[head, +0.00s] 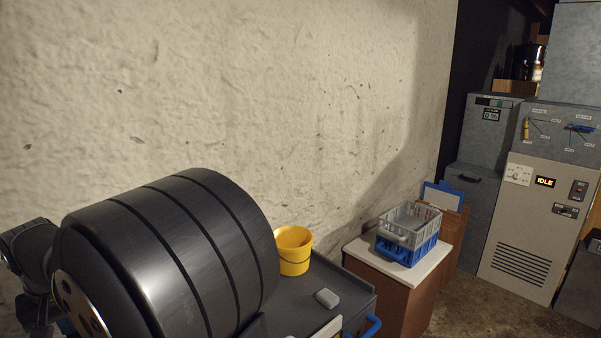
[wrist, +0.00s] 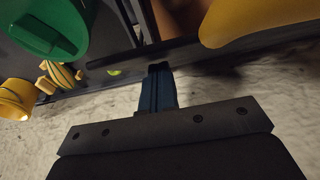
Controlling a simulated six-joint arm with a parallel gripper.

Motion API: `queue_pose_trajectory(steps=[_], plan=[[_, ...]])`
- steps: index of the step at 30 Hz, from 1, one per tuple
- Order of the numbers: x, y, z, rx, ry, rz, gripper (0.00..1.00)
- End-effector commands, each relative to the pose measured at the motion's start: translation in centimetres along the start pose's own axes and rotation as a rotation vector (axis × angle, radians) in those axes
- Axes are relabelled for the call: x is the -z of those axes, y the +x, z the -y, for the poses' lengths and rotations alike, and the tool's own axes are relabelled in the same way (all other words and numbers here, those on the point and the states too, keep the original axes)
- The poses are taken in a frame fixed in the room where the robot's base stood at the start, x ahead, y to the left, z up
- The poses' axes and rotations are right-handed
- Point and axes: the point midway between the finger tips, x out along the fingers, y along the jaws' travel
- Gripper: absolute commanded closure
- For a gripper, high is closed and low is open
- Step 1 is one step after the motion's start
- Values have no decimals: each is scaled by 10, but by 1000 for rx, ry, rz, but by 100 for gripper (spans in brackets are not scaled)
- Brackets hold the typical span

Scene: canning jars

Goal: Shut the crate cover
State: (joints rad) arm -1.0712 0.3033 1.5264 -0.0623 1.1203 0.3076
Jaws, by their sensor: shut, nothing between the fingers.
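In the head view, a grey slatted crate (head: 408,222) sits on a blue crate (head: 408,250) on a white-topped brown cabinet. No crate shows clearly in the wrist view, and the gripper appears away from the crates.
A yellow bucket (head: 293,251) and a small grey block (head: 327,298) stand on the dark cart top (head: 290,305). The wrist view shows a green round object (wrist: 45,25) and a yellow surface (wrist: 250,18) close by. A rough pale wall (head: 250,100) rises behind.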

Motion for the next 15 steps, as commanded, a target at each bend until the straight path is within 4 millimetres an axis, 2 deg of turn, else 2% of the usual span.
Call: queue_pose_trajectory(steps=[15], plan=[[-31, 20, 0, 0, -1, 2, 100]])
